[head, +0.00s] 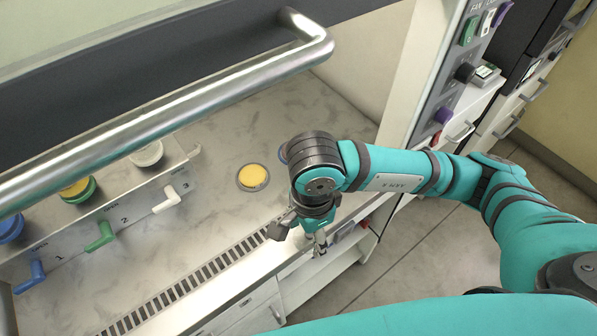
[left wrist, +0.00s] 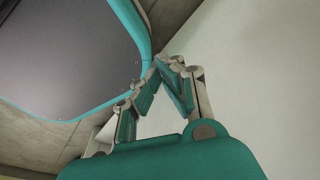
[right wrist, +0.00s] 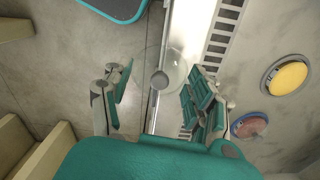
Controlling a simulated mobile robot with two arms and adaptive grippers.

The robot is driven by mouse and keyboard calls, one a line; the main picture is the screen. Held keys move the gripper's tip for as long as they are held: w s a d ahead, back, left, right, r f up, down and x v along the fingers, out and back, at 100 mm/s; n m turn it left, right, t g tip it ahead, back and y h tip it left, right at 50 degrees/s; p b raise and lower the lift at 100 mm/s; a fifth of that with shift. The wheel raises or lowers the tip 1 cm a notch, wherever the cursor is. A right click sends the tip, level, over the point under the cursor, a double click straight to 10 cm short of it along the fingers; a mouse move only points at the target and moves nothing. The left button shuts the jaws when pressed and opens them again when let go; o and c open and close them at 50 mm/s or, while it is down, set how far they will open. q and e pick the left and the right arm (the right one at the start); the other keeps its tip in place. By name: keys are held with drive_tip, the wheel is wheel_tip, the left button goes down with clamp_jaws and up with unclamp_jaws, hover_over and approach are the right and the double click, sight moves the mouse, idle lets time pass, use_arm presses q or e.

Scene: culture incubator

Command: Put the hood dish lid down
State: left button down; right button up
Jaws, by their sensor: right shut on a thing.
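My right gripper (right wrist: 155,95) is shut on the hood dish lid (right wrist: 160,80), a clear round disc with a small grey knob, seen in the right wrist view. In the head view the right gripper (head: 318,240) hangs over the front edge of the hood worktop; the lid cannot be made out there. An open dish with yellow content (head: 253,177) lies on the worktop, left of the gripper; it also shows in the right wrist view (right wrist: 287,77). My left gripper (left wrist: 160,78) is empty, its fingertips together, away from the worktop.
A blue-rimmed round thing (right wrist: 248,125) lies near the dish, partly hidden by my arm in the head view. A slotted grille (head: 190,283) runs along the front. A metal bar (head: 170,120) crosses above. A numbered rack with valves (head: 110,222) stands left.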

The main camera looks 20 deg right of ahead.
drive_tip(key=w+p, duration=0.1)
drive_tip(key=w, duration=0.2)
drive_tip(key=shift+d+r, duration=0.1)
drive_tip(key=w+p, duration=0.1)
drive_tip(key=w, duration=0.3)
drive_tip(key=shift+w+p, duration=0.2)
drive_tip(key=shift+p, duration=0.1)
drive_tip(key=w, duration=0.2)
drive_tip(key=w+f+p, duration=0.1)
drive_tip(key=w, duration=0.1)
drive_tip(key=shift+w, duration=0.25)
drive_tip(key=shift+w+f, duration=0.15)
drive_tip(key=shift+w, duration=0.95)
drive_tip(key=shift+w+p, duration=0.25)
drive_tip(key=shift+p, duration=0.05)
drive_tip(key=shift+w+d, duration=0.1)
drive_tip(key=shift+w, duration=0.25)
wheel_tip(320, 180, down, 3)
drive_tip(key=shift+r+p, duration=0.2)
drive_tip(key=shift+p, duration=0.6)
drive_tip(key=shift+f, duration=0.6)
use_arm(q)
drive_tip(key=s+r, duration=0.3)
drive_tip(key=r, duration=0.2)
drive_tip(key=shift+s+r+g, duration=0.3)
drive_tip(key=shift+r, duration=0.1)
drive_tip(key=shift+f, duration=0.1)
